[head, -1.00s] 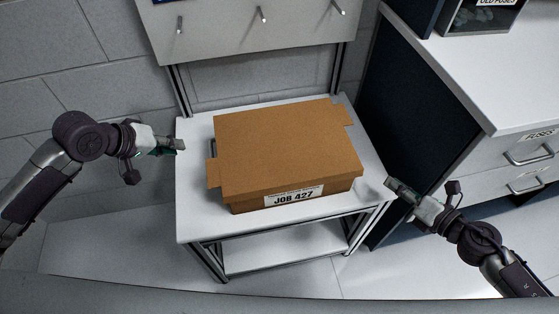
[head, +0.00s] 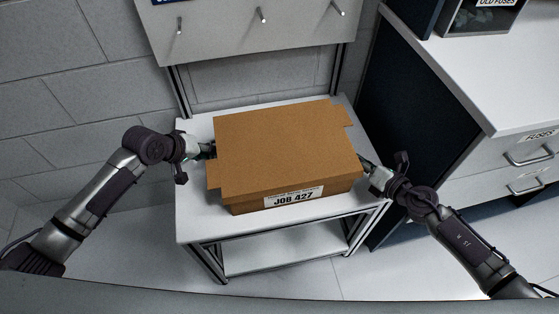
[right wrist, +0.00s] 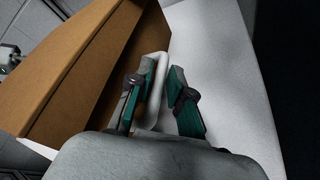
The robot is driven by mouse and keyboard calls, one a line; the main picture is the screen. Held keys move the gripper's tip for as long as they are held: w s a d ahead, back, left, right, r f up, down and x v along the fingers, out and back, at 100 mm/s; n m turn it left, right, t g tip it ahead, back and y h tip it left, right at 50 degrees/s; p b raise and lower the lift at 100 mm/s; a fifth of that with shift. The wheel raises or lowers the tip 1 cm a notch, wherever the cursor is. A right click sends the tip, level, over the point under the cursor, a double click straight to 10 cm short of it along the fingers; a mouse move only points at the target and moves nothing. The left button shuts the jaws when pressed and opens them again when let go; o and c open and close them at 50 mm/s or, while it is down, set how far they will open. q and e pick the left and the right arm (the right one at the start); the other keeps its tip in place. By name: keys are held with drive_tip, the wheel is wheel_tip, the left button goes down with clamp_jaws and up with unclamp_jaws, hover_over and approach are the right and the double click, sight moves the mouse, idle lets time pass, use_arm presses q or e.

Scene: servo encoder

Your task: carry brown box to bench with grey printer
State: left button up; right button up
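The brown box (head: 285,150), a closed carton labelled JOB 427, sits flat on a white cart (head: 190,222). My left gripper (head: 208,150) is at the box's left side, its fingertips close to or partly behind the cardboard; whether it is open does not show. My right gripper (head: 367,165) is at the box's right side. In the right wrist view its two green-padded fingers (right wrist: 162,70) are apart, with a pale handle (right wrist: 156,85) on the box's side between them. The grey printer and its bench are not identifiable in view.
A panel with pegs (head: 250,30) rises behind the cart. A dark-sided cabinet (head: 405,110) with a white top and drawers stands close on the right, with an OLD FUSES bin (head: 482,18) on it. Floor (head: 110,245) is clear at left.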

use_arm(q)
drive_tip(key=shift+w+d+f, duration=0.1)
drive_tip(key=shift+f, duration=0.05)
use_arm(e)
drive_tip(key=shift+w+a, duration=0.15)
use_arm(q)
clamp_jaws()
use_arm(e)
clamp_jaws()
use_arm(q)
drive_tip(key=shift+w+r, duration=0.1)
drive_tip(key=shift+r, duration=0.2)
use_arm(e)
drive_tip(key=shift+w+r, duration=0.1)
drive_tip(key=shift+r, duration=0.2)
